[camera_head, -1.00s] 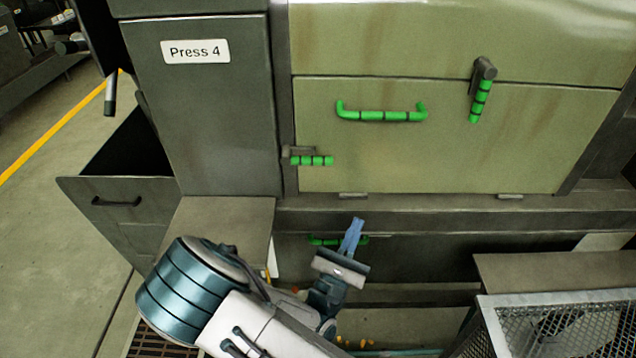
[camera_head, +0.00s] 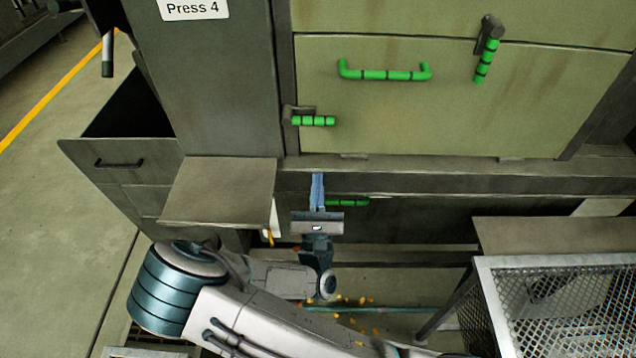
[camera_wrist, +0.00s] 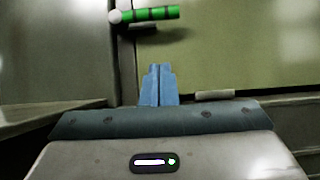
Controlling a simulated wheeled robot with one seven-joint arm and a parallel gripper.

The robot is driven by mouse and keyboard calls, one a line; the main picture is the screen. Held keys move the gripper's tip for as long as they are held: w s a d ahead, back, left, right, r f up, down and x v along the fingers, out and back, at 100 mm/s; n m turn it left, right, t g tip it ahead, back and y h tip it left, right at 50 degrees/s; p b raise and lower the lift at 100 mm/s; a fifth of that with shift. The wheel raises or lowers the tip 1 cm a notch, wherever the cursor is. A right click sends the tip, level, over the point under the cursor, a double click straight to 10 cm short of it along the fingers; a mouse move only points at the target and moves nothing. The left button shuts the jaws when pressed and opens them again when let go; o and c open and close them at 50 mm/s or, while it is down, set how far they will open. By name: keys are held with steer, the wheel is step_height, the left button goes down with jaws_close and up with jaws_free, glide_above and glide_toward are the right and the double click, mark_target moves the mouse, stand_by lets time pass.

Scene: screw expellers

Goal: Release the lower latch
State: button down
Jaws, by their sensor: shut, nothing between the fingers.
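The lower latch (camera_head: 312,120) has a green banded handle lying level, pointing right from a grey pivot at the left edge of the press's light green door. It also shows at the top of the wrist view (camera_wrist: 152,14). A second latch (camera_head: 486,58) at the upper right has a green handle hanging down. My gripper (camera_head: 317,178) is shut and empty. Its blue fingers point up, below the lower latch and apart from it. In the wrist view my gripper (camera_wrist: 157,70) is in front of the door's left edge, below the latch handle.
A green U-shaped handle (camera_head: 385,74) is on the door. A grey ledge (camera_head: 220,190) juts out at left, close to my gripper. Another green handle (camera_head: 348,202) is just right of my gripper. A mesh-sided crate (camera_head: 560,300) stands at lower right.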

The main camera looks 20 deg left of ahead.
mark_target(310, 116)
steer(key=w+a+r+p, duration=0.1)
steer(key=w+r+p, duration=0.2)
steer(key=w+r, duration=0.3)
steer(key=shift+a+r, duration=0.2)
steer(key=shift+r, duration=0.6)
